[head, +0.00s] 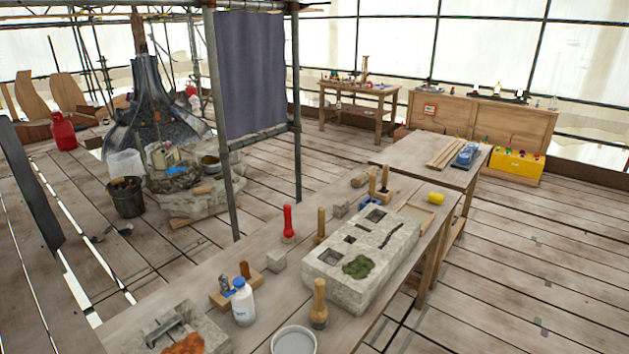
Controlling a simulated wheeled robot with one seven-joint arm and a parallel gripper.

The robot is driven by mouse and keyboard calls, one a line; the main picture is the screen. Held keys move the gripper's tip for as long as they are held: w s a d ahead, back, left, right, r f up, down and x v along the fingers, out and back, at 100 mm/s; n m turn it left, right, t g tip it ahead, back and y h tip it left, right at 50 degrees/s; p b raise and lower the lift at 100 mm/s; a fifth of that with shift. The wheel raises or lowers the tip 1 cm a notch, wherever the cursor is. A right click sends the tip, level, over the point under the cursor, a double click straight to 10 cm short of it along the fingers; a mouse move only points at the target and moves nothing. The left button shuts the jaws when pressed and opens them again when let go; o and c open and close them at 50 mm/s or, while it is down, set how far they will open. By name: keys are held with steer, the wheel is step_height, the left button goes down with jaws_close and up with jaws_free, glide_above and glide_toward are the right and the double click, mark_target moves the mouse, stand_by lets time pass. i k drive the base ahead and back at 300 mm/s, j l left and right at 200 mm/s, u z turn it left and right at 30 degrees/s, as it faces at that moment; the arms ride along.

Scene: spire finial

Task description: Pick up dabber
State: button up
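I cannot tell for certain which object is the dabber. A tan, wooden-handled tool with a wider rounded bottom (319,306) stands upright on the near workbench (150,305), close to its front edge. A red upright tool with a pale base (288,222) stands near the back edge. A thin brown upright handle (321,226) stands beside the back of the carved stone block (350,270). My gripper is not in view.
A white bottle with a blue cap (243,302), a white bowl (293,341), a small grey cube (276,261) and a wooden block tool (238,286) crowd the near bench. A metal post (219,120) rises behind the bench. Plank floor at right is clear.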

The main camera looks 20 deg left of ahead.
mark_target(384, 183)
steer(key=i+j+u, duration=0.1)
steer(key=u, duration=0.25)
steer(key=j+u, duration=0.1)
steer(key=u, duration=1.2)
steer(key=z, duration=1.3)
steer(key=i+l+u, duration=1.2)
steer(key=l+u, duration=0.15)
steer(key=l, duration=0.25)
steer(key=i+l+u, duration=0.2)
steer(key=l+u, duration=0.25)
steer(key=l, duration=0.3)
steer(key=l+u, duration=0.45)
steer(key=l, duration=0.35)
steer(key=l+u, duration=0.45)
steer(key=l, duration=0.35)
steer(key=k+l+u, duration=0.2)
steer(key=l+u, duration=0.25)
steer(key=l, duration=0.35)
